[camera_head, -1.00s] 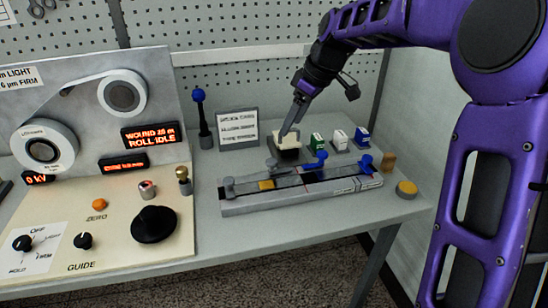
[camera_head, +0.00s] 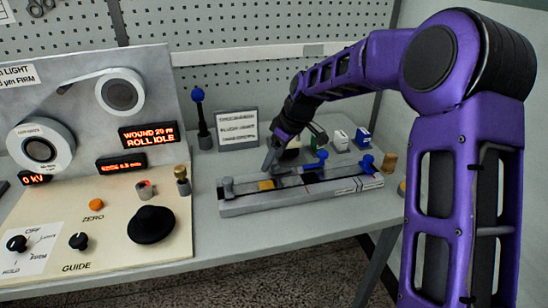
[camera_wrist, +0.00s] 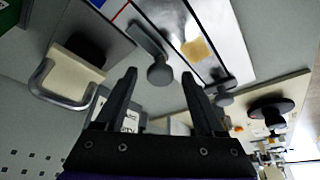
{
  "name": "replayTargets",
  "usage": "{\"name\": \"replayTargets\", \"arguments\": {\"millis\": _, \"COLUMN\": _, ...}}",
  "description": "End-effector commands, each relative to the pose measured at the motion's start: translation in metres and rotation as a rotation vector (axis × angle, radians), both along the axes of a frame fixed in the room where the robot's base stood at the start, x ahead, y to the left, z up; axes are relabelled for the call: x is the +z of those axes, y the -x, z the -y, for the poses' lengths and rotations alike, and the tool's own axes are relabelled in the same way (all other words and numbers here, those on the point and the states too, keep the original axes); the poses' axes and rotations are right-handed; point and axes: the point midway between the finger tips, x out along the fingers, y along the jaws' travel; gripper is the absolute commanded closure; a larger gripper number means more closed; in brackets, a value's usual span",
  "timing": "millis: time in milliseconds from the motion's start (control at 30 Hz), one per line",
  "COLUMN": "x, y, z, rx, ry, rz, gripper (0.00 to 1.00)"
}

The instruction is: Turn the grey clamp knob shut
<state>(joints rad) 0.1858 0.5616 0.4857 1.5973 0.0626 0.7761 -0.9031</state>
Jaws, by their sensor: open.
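The long grey rail fixture (camera_head: 250,207) lies on the bench with a yellow piece (camera_head: 266,185) on its top. A grey knob (camera_head: 228,187) stands at its left end; it also shows in the wrist view (camera_wrist: 223,97). A second grey round knob (camera_wrist: 159,73), on a bar at the fixture's back edge, lies between my fingertips as the wrist view sees it. My gripper (camera_head: 268,168) is open and empty, pointing down at the fixture's back left. I cannot tell whether the fingers touch this knob; in the head view my gripper hides it.
Blue levers (camera_head: 318,160) stand farther right on the fixture. Behind are a cream block with a metal handle (camera_wrist: 70,78), a white block (camera_head: 340,138) and a blue one (camera_head: 362,138). The control panel with a black knob (camera_head: 152,222) is left. Bench in front is clear.

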Motion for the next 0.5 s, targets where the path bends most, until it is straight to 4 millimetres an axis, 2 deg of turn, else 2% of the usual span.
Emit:
{"name": "replayTargets", "arguments": {"millis": 100, "x": 0.0003, "y": 0.0001, "z": 0.0001, "rx": 0.000, "ry": 0.000, "rz": 0.000, "gripper": 0.31}}
{"name": "replayTargets", "arguments": {"millis": 400, "x": 0.0006, "y": 0.0001, "z": 0.0001, "rx": 0.000, "ry": 0.000, "rz": 0.000, "gripper": 0.85}}
{"name": "replayTargets", "arguments": {"millis": 500, "x": 0.0006, "y": 0.0001, "z": 0.0001, "rx": 0.000, "ry": 0.000, "rz": 0.000, "gripper": 1.00}}
